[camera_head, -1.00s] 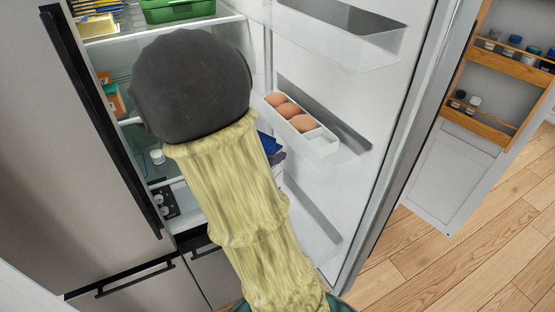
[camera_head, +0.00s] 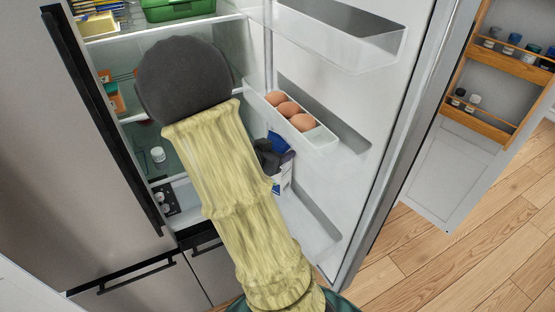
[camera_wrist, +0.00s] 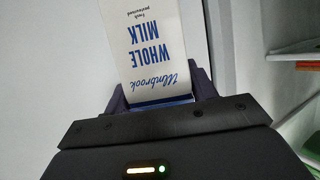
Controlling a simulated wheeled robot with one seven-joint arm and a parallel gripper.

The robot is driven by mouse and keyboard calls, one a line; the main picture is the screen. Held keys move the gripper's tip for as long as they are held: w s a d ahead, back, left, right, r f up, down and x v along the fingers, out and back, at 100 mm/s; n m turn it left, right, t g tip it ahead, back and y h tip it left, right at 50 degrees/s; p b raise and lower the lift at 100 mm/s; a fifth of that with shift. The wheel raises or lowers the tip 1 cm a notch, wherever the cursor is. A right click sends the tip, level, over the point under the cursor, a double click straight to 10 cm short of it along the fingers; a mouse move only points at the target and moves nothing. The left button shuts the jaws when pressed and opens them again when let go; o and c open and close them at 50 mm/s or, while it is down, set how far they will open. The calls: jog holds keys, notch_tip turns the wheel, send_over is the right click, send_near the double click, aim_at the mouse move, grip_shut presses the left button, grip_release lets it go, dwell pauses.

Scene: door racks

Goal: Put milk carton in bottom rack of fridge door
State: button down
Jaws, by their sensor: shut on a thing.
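The milk carton, white with blue lettering, shows in the wrist view (camera_wrist: 150,45) between the fingers of my gripper (camera_wrist: 161,92). My gripper is shut on its near end. In the head view, the carton (camera_head: 284,172) shows as a white and blue shape just right of my arm, with part of my dark gripper (camera_head: 267,156) beside it. The carton is tilted, below the egg rack and above the bottom rack (camera_head: 312,228) of the open fridge door. My arm hides part of the carton and of the bottom rack. I cannot tell whether the carton touches the rack.
The middle door rack (camera_head: 322,145) holds several eggs (camera_head: 290,110) close above the carton. An empty upper door rack (camera_head: 375,50) is higher up. Fridge shelves with a green box (camera_head: 178,10) stand at the left. The bottom rack's visible right part looks empty.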

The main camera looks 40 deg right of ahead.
jog(key=shift+f, duration=1.8)
jog(key=shift+f, duration=0.15)
jog(key=shift+c, duration=2.4)
grip_release()
jog(key=v, duration=1.2)
jog(key=shift+b, duration=0.4)
